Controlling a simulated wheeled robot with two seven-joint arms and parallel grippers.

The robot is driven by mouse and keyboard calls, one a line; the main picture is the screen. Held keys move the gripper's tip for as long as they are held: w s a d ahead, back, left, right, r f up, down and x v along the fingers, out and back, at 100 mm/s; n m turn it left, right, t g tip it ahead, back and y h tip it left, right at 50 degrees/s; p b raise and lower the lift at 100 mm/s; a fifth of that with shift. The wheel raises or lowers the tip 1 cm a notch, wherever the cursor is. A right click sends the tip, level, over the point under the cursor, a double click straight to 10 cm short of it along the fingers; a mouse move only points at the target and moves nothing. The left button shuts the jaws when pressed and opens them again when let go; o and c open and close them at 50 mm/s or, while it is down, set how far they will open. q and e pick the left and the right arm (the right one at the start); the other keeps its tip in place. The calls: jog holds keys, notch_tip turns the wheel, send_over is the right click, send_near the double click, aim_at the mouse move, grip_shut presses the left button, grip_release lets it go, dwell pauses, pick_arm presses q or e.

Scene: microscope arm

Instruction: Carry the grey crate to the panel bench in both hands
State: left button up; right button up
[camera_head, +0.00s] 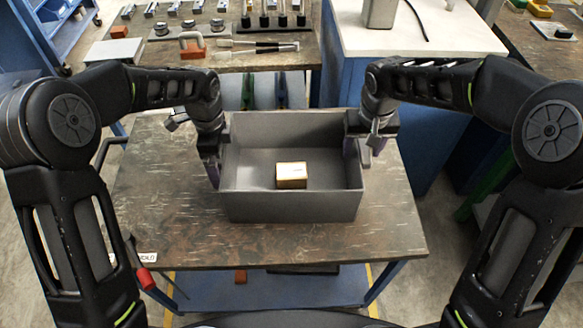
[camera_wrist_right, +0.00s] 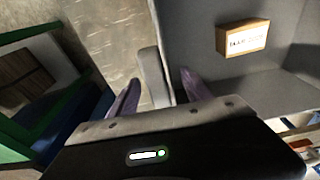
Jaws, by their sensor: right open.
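The grey crate (camera_head: 290,206) stands upright on a worn brown table top (camera_head: 160,215). A small orange-brown box (camera_head: 291,175) lies inside it; the box also shows in the right wrist view (camera_wrist_right: 243,38). My right gripper (camera_head: 365,152) is at the crate's right wall. In the right wrist view, its open purple fingers (camera_wrist_right: 160,92) stand on either side of that wall (camera_wrist_right: 154,75), with gaps visible. My left gripper (camera_head: 212,168) is at the crate's left wall, with a purple finger outside it. Its other finger is hidden, so I cannot tell its opening.
Behind the table is a bench (camera_head: 222,58) with switches, knobs and tools; I cannot tell whether it is the panel bench. A blue cabinet with a white top (camera_head: 450,38) stands at the back right. Bare table top surrounds the crate at front and sides.

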pick_arm(q)
jog(key=shift+f, duration=0.1)
jog(key=shift+c, duration=0.2)
pick_arm(e)
jog(key=shift+c, duration=0.3)
pick_arm(q)
jog(key=c, duration=1.2)
pick_arm(e)
grip_shut()
pick_arm(q)
jog(key=c, duration=0.6)
jog(key=shift+o, duration=0.2)
